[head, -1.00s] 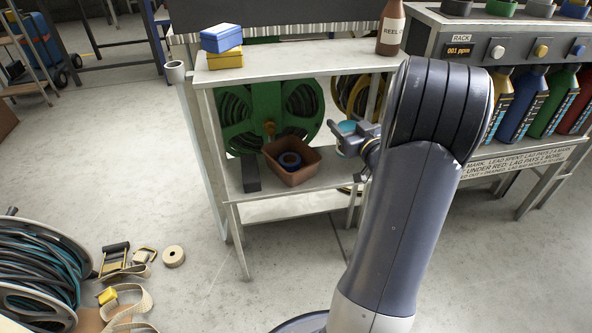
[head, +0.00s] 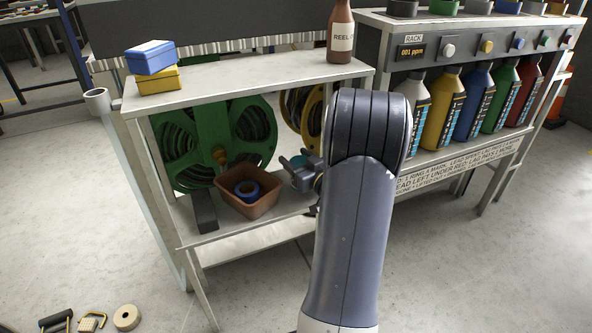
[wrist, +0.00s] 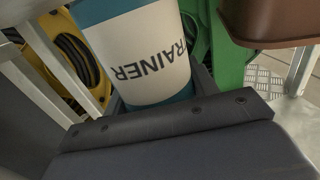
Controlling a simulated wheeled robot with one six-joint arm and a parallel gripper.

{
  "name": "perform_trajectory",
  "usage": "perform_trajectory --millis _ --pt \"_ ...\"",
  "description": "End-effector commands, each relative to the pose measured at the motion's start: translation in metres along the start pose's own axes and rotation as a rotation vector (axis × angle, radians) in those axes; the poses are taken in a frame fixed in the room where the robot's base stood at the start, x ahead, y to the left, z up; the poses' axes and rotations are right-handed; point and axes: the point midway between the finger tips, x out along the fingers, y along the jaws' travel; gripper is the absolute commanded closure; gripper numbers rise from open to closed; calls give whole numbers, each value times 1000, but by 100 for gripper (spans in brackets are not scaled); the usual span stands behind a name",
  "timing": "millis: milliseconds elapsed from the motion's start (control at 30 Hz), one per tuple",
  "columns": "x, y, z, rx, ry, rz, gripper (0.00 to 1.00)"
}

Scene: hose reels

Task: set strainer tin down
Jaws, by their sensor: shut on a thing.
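The strainer tin (wrist: 143,52) is a white-and-teal cylinder with "...RAINER" lettering, upside down in the wrist view. My gripper (head: 297,168) is shut on it, at the open front of the shelf unit, to the right of the brown bin. In the head view only a small teal part of the tin (head: 312,160) shows behind the gripper; my arm hides what lies to its right. I cannot tell whether the tin touches the lower shelf (head: 225,225).
A green hose reel (head: 190,148) stands behind. Blue and yellow boxes (head: 152,58) and a brown bottle (head: 341,35) stand on the top shelf.

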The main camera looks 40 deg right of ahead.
Motion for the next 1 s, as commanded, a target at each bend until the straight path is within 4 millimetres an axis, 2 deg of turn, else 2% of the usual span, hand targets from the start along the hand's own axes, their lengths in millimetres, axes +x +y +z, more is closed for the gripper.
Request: perform_trajectory --millis 33,100,467,500,767,1000 --pt "0 0 14 2 0 0 71" --pt "0 0 18 1 1 -1 71" --pt "0 0 20 0 1 -1 71" --pt "0 0 20 0 1 -1 43" --pt "0 0 19 0 1 -1 23" --pt "0 0 18 0 1 -1 23"
